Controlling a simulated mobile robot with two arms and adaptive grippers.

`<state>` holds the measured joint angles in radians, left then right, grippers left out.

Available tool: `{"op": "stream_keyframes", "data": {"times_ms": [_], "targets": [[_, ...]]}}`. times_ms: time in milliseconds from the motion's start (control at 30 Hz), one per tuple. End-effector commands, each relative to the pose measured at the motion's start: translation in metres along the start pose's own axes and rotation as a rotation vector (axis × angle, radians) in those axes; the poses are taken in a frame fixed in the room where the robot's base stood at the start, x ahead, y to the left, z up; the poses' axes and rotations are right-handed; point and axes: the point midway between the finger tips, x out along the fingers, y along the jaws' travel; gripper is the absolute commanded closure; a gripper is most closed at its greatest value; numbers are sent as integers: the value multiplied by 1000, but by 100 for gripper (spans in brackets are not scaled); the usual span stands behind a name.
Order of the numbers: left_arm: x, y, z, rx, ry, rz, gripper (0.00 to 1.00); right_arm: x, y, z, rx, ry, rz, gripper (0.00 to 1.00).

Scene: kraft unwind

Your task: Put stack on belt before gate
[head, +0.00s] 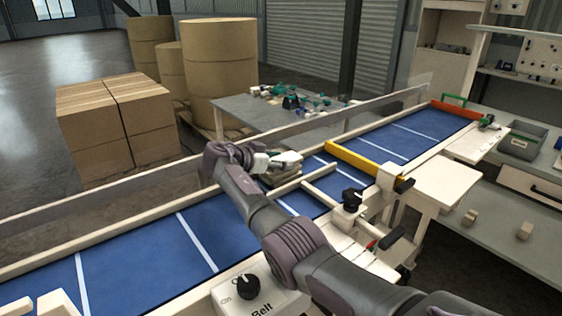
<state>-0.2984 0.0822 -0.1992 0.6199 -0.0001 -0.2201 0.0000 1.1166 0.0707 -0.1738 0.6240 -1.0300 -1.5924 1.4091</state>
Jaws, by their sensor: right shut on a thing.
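The blue belt (150,250) runs from the lower left to the upper right, with white lines across it. My right gripper (277,159) is over the belt's far side, near the middle of the view, and shut on a small stack of beige, flat layers (283,180). The gripper hides part of the stack; I cannot tell whether the stack touches the belt. A yellow bar, seemingly the gate (365,163), crosses the belt to the right of the stack. A cream bar (318,183) lies between them. My left gripper is not in view.
A clear side guard (120,192) runs along the belt's far edge. A control box with a black knob (247,286) stands at the near edge. An orange bar (455,112) crosses the far end. Boxes (118,125) and large rolls (219,75) stand behind. The belt's left part is clear.

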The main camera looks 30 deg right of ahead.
Motion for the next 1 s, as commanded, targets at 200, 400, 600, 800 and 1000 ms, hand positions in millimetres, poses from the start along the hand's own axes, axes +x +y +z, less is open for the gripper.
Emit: {"op": "stream_keyframes", "data": {"times_ms": [200, 400, 600, 800, 1000], "targets": [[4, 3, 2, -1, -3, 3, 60, 1, 0, 2, 0, 0, 1, 27], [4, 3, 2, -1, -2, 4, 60, 1, 0, 2, 0, 0, 1, 17], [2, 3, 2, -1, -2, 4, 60, 0, 0, 0, 0, 0, 1, 17], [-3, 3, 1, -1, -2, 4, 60, -21, -1, -1, 0, 0, -4, 17], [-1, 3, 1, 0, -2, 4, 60, -65, -1, 1, 1, -2, -3, 17]]}}
